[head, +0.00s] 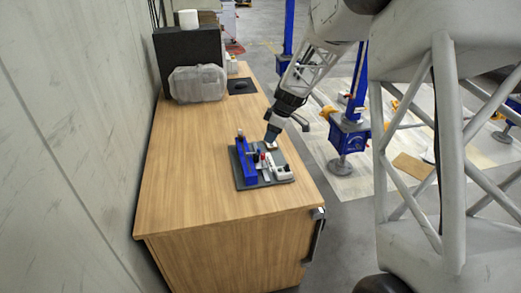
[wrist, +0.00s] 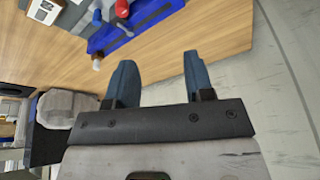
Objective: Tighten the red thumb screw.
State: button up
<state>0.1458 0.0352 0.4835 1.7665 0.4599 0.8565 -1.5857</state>
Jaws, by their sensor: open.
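A dark plate (head: 247,181) on the wooden table carries a blue bar fixture (head: 246,160) and a white part (head: 282,173). A small red piece (head: 257,157) shows between them; it is too small to tell its shape. My gripper (head: 271,138) is just above the far right side of the plate. In the wrist view my gripper (wrist: 157,62) has two blue fingers spread apart with nothing between them. Beyond them lies the blue fixture (wrist: 140,22), with a red knob-like piece (wrist: 122,7) at the top edge. Fixture parts are cut off by the frame.
A black box (head: 190,48) and a clear plastic container (head: 198,83) stand at the table's far end, beside a dark mat (head: 241,86). A wall (head: 70,130) runs along the left. The near tabletop (head: 185,200) is clear.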

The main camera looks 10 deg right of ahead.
jog(key=n, duration=0.2)
send_near(264, 154)
jog(key=f, duration=0.2)
jog(key=shift+w+a+r, duration=0.1)
jog(key=shift+w+a, duration=0.05)
jog(key=shift+a+x, duration=0.2)
jog(key=shift+x, duration=3.7)
grip_shut()
